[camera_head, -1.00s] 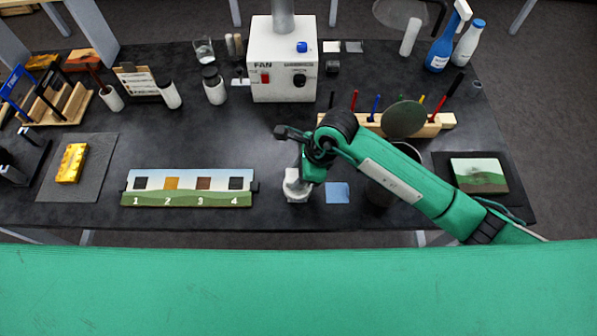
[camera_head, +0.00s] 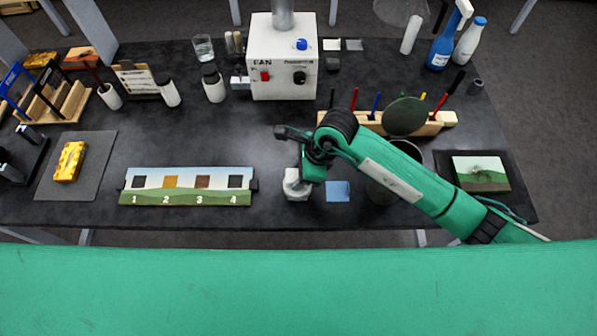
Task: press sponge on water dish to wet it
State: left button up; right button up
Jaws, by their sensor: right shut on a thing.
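My right gripper (camera_head: 300,180) points down over the front edge of the dark table, in the middle of the head view. It is shut on what I take to be the sponge, which its wrist and arm hide. A small white piece (camera_head: 293,190) shows directly under the wrist; I cannot tell whether it is the water dish or part of the gripper. Contact between sponge and dish cannot be made out. A flat blue square (camera_head: 338,191) lies just right of the gripper. My left gripper is not in view.
A numbered panel (camera_head: 187,198) lies left of the gripper, and a yellow block (camera_head: 69,162) rests on a grey mat farther left. A dark round container (camera_head: 381,193) stands under my right forearm. A white fan box (camera_head: 283,60) stands behind. Bare table lies between panel and box.

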jog(key=shift+s+f+b, duration=0.1)
jog(key=shift+f+b, duration=0.05)
jog(key=shift+b, duration=0.15)
dwell(1.3)
jog(key=shift+r+p, duration=1.6)
jog(key=shift+r, duration=2)
